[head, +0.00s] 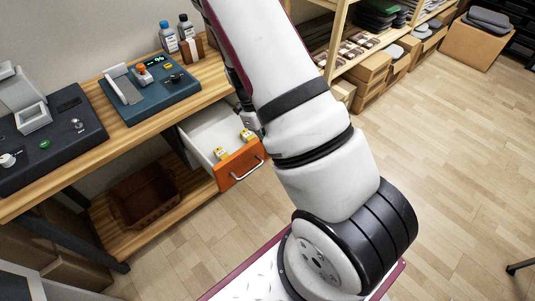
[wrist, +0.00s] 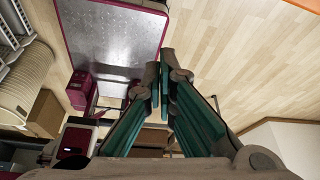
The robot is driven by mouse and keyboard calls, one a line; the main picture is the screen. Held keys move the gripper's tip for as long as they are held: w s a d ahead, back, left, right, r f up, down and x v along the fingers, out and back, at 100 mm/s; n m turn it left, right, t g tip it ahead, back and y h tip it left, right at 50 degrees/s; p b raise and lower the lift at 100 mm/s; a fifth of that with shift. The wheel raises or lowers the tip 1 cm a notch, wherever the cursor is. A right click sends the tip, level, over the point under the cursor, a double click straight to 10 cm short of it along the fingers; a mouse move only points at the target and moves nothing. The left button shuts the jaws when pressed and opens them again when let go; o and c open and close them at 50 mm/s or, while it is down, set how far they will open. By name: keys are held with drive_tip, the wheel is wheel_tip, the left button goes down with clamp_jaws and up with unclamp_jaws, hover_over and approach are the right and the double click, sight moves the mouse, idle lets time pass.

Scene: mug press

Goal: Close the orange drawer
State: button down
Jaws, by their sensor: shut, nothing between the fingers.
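The orange drawer (head: 240,167) stands pulled out from under the wooden bench in the head view. Its front is orange with a pale bar handle, and its inside is white. A few small yellow-and-white items lie in it. My arm passes to the right of the drawer and covers its far right corner. My gripper (wrist: 168,72) shows in the wrist view with its green-padded fingers shut and empty. In the head view it is mostly hidden behind my arm, by the drawer's far right side. I cannot tell whether it touches the drawer.
The bench (head: 150,122) carries a blue press device (head: 150,92), a dark device (head: 45,135) and bottles (head: 186,27). A brown crate (head: 146,193) sits on the shelf below, left of the drawer. Shelving with boxes (head: 372,68) stands at the back right. The floor before the drawer is clear.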

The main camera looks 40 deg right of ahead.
wheel_tip(320, 180, down, 10)
drive_tip(key=shift+w+r+p, duration=0.2)
drive_tip(key=shift+w+p, duration=0.1)
drive_tip(key=shift+p, duration=0.15)
drive_tip(key=shift+a, duration=0.1)
idle(0.3)
